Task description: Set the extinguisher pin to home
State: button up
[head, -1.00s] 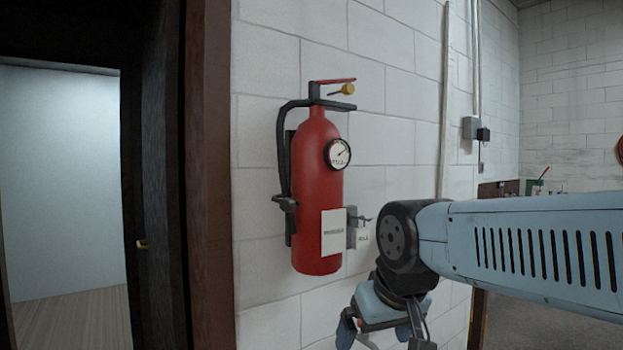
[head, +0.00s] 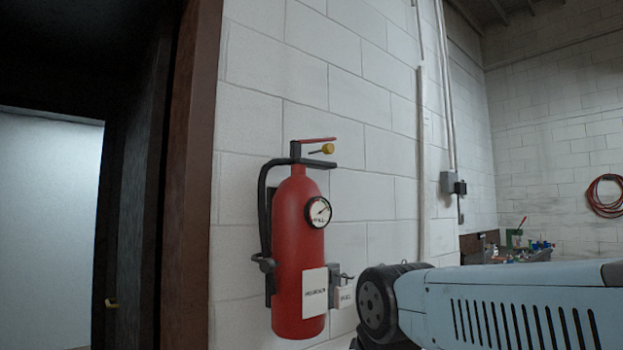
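The red fire extinguisher (head: 298,245) hangs upright on the white block wall in a black bracket. Its pin, with a yellow round head (head: 328,148) and a thin dark shaft, sits between the red upper lever (head: 318,140) and the black lower handle (head: 318,165). Whether the pin is fully seated cannot be told. A round gauge (head: 318,212) and a white label (head: 315,293) are on the body. My gripper is below the picture; only my pale blue arm shows at the lower right, apart from the extinguisher.
A small grey box with a tag (head: 345,296) is beside the cylinder. A dark brown door frame (head: 190,180) stands at the left. Pipes and a switch box (head: 448,182) are on the wall to the right. A cluttered bench (head: 515,250) and red hose (head: 605,196) are farther back.

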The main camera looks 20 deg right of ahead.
aim_at(328, 149)
jog(key=z, duration=0.5)
jog(key=k, duration=1.2)
jog(key=u, duration=0.55)
jog(key=i, duration=1)
jog(key=z, duration=0.05)
